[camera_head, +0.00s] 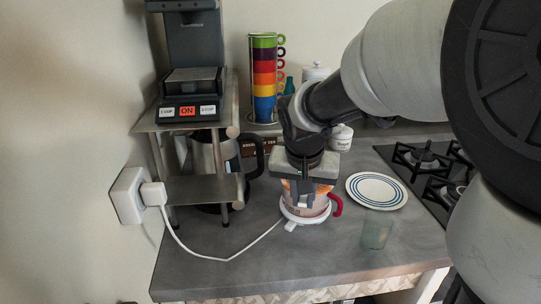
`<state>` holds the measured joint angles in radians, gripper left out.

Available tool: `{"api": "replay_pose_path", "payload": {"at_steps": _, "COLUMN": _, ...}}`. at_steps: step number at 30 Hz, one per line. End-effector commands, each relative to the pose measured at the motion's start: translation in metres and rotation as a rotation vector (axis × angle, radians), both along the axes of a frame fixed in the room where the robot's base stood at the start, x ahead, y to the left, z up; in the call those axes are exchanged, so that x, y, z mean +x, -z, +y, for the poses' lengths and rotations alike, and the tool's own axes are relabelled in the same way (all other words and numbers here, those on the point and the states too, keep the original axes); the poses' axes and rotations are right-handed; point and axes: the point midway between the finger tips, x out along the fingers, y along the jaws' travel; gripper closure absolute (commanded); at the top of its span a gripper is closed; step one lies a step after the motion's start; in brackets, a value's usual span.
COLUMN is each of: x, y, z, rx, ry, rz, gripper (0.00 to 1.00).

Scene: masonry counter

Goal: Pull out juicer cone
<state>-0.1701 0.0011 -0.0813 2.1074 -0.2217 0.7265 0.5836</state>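The juicer (305,215) stands on the grey counter, with a white lower rim, a red handle on its right and a white cord. An orange-toned part shows at its upper section, just under my gripper. The juicer cone itself is mostly hidden by my gripper, so I cannot make it out clearly. My gripper (305,192) points down directly over the juicer, with its dark fingers reaching to the juicer's upper part. I cannot tell whether the fingers are closed on the cone or apart.
A plate (377,191) with blue rings and a greenish glass (376,233) stand right of the juicer. A metal stand (203,188) with a coffee machine is left. Stacked colored cups (264,80) stand behind. A gas stove (428,160) is at far right.

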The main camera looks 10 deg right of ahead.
Motion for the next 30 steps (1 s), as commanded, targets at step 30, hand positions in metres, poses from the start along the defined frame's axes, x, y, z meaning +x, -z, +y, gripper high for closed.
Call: {"api": "replay_pose_path", "payload": {"at_steps": 30, "x": 0.000, "y": -0.014, "z": 0.000, "rx": 0.000, "ry": 0.000, "rz": -0.001, "gripper": 1.00}}
